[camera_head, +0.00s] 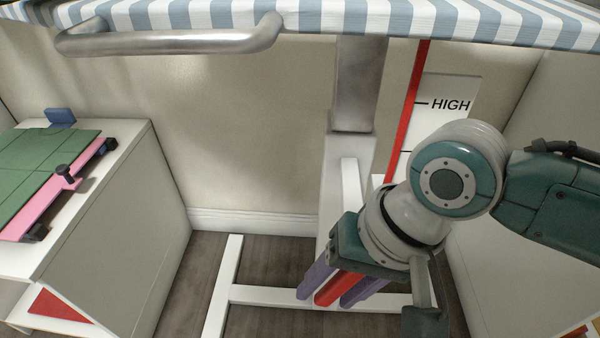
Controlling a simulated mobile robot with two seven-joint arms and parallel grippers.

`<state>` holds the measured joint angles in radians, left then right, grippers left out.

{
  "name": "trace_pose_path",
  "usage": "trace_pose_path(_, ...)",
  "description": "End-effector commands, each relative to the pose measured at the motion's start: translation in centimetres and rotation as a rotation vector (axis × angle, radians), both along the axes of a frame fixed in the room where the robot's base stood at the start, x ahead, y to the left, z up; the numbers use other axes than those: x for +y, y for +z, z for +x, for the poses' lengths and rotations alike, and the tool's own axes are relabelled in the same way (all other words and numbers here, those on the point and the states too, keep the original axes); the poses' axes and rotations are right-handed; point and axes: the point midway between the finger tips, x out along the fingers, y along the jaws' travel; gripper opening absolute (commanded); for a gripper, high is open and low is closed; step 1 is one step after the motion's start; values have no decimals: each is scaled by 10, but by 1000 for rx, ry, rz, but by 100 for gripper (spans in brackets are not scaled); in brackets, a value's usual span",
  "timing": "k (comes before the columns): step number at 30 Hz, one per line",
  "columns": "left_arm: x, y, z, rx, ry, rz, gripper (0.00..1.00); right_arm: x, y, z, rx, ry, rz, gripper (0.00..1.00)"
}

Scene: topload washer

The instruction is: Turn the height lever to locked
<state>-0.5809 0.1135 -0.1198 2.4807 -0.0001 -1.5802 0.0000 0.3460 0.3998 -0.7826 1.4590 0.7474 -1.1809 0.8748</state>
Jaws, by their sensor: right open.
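My right gripper (338,288) is in the lower middle, pointing down and to the left, with its two purple fingers apart. A red bar (341,288), which looks like the height lever, shows between the fingers. I cannot tell whether the fingers touch it, and its upper end is hidden by the gripper body. The grey metal post (358,85) runs down from the striped board (350,18) into a white column (345,165). A white panel marked HIGH (449,104) stands behind a vertical red strip (408,110). My left gripper is out of view.
A metal rail (170,43) sticks out below the board's edge. A white cabinet (115,215) with a green-topped pink object (60,185) stands at the left. White base bars (260,294) lie on the dark floor. My right arm hides part of the right side.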

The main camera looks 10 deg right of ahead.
Motion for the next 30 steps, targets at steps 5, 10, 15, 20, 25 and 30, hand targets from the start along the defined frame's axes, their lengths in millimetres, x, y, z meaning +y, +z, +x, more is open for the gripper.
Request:
trace_pose_path(5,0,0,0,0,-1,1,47,0,1,0,0,0,0,50)
trace_pose_path(10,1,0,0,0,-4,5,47,0,0,0,0,0,0,30)
trace_pose_path(15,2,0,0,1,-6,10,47,0,0,0,1,0,0,11)
trace_pose_path(20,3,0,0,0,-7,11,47,0,0,0,1,0,0,0)
trace_pose_path(25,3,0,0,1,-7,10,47,0,0,0,1,0,-1,0)
trace_pose_path(30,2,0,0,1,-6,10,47,0,0,0,1,0,-1,0)
